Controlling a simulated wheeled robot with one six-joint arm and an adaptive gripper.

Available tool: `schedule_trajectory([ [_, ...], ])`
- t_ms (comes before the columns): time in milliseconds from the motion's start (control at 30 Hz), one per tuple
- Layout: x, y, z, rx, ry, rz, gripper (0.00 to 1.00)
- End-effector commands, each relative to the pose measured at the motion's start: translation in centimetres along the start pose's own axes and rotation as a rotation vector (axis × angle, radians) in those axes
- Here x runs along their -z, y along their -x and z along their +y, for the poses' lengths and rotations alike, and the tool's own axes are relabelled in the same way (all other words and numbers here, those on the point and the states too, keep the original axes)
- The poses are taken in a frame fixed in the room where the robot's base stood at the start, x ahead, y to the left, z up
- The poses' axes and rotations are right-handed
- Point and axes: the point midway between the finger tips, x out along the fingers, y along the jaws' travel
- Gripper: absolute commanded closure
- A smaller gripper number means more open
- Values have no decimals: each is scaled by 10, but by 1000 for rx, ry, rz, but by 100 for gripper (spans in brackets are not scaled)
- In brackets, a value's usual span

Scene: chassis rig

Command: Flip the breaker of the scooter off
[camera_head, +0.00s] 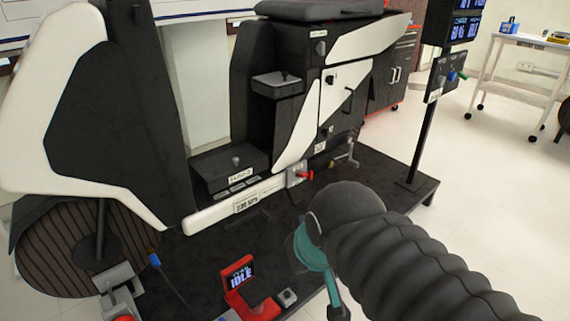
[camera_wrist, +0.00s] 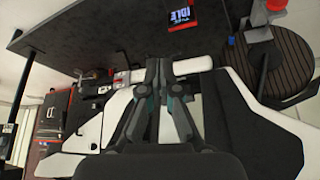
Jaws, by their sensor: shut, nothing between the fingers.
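The scooter (camera_head: 62,130), white and black, stands on a dark platform. A small grey box with a red lever (camera_head: 303,175), which looks like the breaker, sits on its lower side at the right end of the white sill. In the wrist view a small red-marked fitting (camera_wrist: 121,79) at the end of the white sill seems to be the same box. The lever's exact position is too small to tell. My gripper (camera_wrist: 165,72) is shut and empty, its fingers in front of the scooter's side. In the head view its fingertips cannot be made out clearly.
A red stand with an IDLE display (camera_head: 239,276) sits on the platform (camera_head: 395,175) near my arm. A wheel clamp (camera_head: 118,285) is at the lower left. A post with screens (camera_head: 425,125) rises at the platform's right corner. A white cart (camera_head: 520,85) stands behind.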

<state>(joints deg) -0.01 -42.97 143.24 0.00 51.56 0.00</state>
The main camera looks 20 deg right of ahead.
Motion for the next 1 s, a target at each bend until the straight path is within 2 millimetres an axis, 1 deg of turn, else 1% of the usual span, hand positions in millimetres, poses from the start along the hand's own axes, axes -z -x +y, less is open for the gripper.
schedule_trajectory([
  [233,1,0,0,0,0,0,100],
  [367,16,3,2,0,6,-8,100],
  [467,43,6,4,2,19,-20,100],
  [667,120,3,18,10,59,-51,100],
  [700,136,1,22,12,69,-57,100],
  [767,159,-4,28,15,81,-65,100],
  [800,174,-9,32,19,91,-70,100],
  [867,197,-16,40,23,104,-78,100],
  [1000,246,-38,60,36,134,-94,100],
])
